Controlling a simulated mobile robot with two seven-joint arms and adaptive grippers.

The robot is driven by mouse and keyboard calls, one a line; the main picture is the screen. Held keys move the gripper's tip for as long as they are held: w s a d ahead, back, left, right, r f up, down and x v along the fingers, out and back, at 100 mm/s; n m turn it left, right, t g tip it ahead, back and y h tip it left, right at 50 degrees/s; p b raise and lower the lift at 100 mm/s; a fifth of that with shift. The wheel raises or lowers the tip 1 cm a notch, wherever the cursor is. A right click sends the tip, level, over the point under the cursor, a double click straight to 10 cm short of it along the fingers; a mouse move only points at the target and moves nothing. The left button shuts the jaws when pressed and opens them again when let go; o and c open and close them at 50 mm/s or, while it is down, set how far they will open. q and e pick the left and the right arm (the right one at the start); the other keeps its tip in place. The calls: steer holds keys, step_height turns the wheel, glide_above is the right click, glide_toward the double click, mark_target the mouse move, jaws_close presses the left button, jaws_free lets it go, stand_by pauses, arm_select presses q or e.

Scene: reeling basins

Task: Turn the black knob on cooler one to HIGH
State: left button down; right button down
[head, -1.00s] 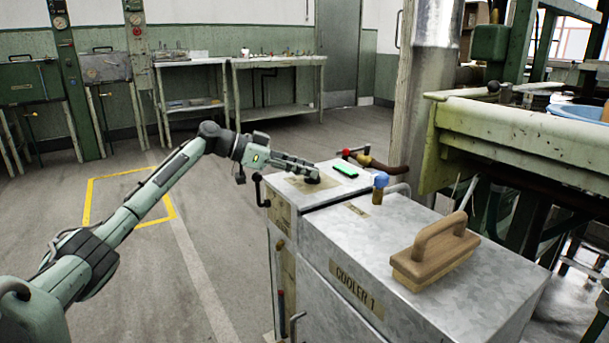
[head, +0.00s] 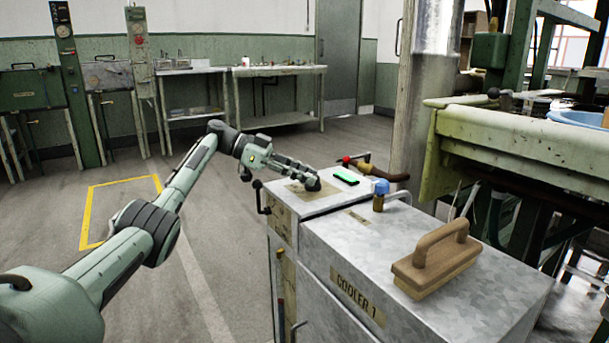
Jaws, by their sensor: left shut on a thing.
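Cooler one (head: 430,275) is a grey metal box with a "COOLER 1" label (head: 357,299) on its front. A lower panel (head: 283,202) adjoins its far left end, with a brownish plate on top. The black knob (head: 313,185) sits on that plate, mostly hidden by the fingers. My left gripper (head: 311,182) comes in from the left, tilted down, and is shut on the knob. The knob's pointer and the HIGH mark cannot be made out. My right gripper is not in view.
A green-lit display (head: 346,177), a red-handled valve (head: 348,161) and a blue-capped fitting (head: 380,194) stand near the knob. A black crank handle (head: 262,198) juts from the panel's left side. A wooden-handled brush (head: 437,260) rests on the cooler lid. Floor at left is open.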

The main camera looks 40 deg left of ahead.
arm_select(q)
steer(key=c, duration=1.2)
jaws_free()
steer(key=shift+o, duration=0.2)
steer(key=v, duration=0.7)
steer(key=shift+s+a, duration=0.1)
steer(key=shift+a, duration=0.1)
